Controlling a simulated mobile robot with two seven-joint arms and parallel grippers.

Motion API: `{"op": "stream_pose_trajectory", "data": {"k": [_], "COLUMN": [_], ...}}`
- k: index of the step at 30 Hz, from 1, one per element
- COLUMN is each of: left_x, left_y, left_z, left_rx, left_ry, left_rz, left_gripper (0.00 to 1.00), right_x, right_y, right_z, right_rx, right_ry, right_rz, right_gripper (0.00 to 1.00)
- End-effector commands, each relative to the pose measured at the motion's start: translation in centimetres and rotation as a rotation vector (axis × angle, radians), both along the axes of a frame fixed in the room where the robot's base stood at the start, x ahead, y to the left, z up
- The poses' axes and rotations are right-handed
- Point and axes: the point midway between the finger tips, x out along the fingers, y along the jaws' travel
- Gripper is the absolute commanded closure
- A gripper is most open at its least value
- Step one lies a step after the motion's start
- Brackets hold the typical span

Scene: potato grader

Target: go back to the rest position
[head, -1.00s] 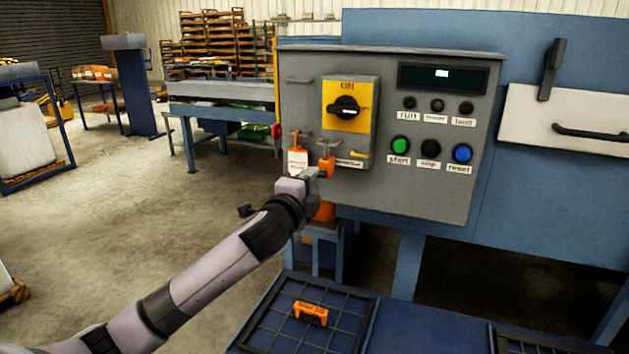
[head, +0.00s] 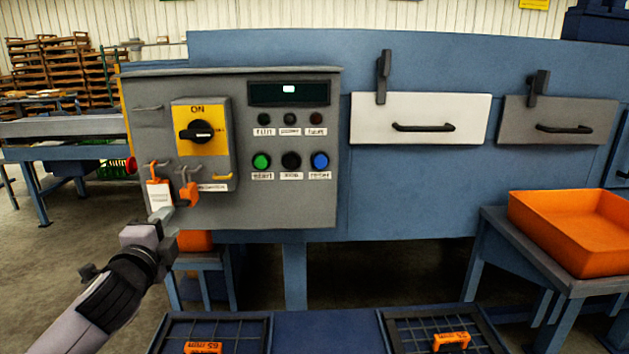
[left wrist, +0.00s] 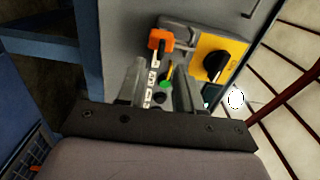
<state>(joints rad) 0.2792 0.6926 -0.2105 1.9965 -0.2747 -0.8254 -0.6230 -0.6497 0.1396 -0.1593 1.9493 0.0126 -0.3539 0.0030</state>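My left gripper (head: 167,216) is just in front of the lower left of the grey control panel (head: 290,205), below two hooks. In the left wrist view its two fingers (left wrist: 160,78) stand apart with nothing between them, and the panel shows through the gap. An orange padlock (head: 188,192) hangs on one hook, close above the fingers. An orange piece with a white tag (head: 160,196) hangs on the other hook. The yellow switch plate (head: 213,161) has its black knob (head: 197,132) under the word ON. My right gripper is out of view.
The blue machine (head: 400,190) fills the background, with a white drawer (head: 370,118) and a grey one (head: 580,119). An orange tray (head: 560,245) stands on a bench at right. Dark mesh-topped boxes with orange-handled pieces (head: 203,347) lie below.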

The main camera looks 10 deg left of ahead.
Motion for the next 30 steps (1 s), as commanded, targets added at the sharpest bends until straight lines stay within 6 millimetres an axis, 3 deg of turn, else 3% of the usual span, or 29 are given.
{"op": "stream_pose_trajectory", "data": {"k": [4,8,12,18,24,30], "left_x": [-0.6,-2.8,-7.0,-15.0,-22.4,-25.7], "left_y": [-1.5,-4.5,-8.1,-12.8,-16.0,-17.2], "left_z": [-4.2,-11.6,-19.7,-28.7,-33.7,-35.2], "left_rx": [-0.101,-0.311,-0.594,-1.008,-1.333,-1.473], "left_ry": [0.055,0.152,0.262,0.39,0.453,0.464], "left_rz": [-0.039,-0.092,-0.114,-0.053,0.072,0.145], "left_gripper": [0.65,0.65,0.65,0.65,0.65,0.65], "right_x": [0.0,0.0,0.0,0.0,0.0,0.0], "right_y": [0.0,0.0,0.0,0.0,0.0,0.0], "right_z": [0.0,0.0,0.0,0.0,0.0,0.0], "right_rx": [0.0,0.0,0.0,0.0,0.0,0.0], "right_ry": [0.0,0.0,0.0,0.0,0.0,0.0], "right_rz": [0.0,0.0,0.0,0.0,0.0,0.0], "right_gripper": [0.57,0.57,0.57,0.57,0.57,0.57]}}
